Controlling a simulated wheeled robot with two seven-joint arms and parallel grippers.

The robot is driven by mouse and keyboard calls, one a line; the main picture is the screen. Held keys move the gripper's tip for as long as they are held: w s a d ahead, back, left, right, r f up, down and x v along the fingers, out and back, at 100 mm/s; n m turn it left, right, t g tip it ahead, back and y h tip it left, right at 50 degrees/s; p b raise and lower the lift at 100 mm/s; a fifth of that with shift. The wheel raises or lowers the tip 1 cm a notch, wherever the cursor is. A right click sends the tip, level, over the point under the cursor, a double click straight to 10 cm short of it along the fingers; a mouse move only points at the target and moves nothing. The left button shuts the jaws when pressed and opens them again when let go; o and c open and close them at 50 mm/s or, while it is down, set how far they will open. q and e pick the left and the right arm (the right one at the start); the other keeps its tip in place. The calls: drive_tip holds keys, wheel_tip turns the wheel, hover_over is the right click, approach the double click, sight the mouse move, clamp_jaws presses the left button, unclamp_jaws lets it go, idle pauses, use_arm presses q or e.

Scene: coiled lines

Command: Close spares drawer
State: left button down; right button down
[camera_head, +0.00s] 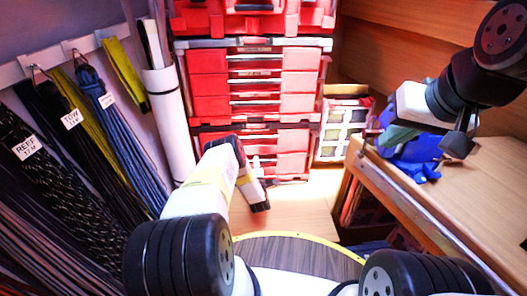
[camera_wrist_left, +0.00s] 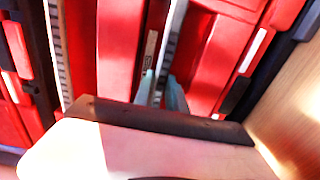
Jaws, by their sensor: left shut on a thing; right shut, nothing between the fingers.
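A tall stack of red drawers (camera_head: 208,85) with pale handle bars stands at the back in the head view. My left arm reaches to its lowest part, and its hand is hidden there behind the arm. In the left wrist view, my left gripper (camera_wrist_left: 161,92) is shut on a thin grey handle bar (camera_wrist_left: 172,40) in front of a red drawer front (camera_wrist_left: 120,45). A small label by the bar is too blurred to read. I cannot tell how far any drawer stands out. My right gripper (camera_head: 459,143) is shut and empty above the bench at the right.
Coiled lines (camera_head: 60,150) with white tags hang on the left wall. A white roll (camera_head: 168,110) stands beside the drawers. At the right, the wooden bench (camera_head: 470,190) carries a blue bundle (camera_head: 415,155). A rack (camera_head: 343,125) stands between drawers and bench.

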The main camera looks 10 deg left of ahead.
use_arm(q)
drive_tip(key=c, duration=1.4)
unclamp_jaws()
drive_tip(key=shift+w+r, duration=0.1)
drive_tip(key=shift+o, duration=0.2)
drive_tip(key=v, duration=0.7)
drive_tip(key=shift+s, duration=0.4)
drive_tip(key=shift+d, duration=0.1)
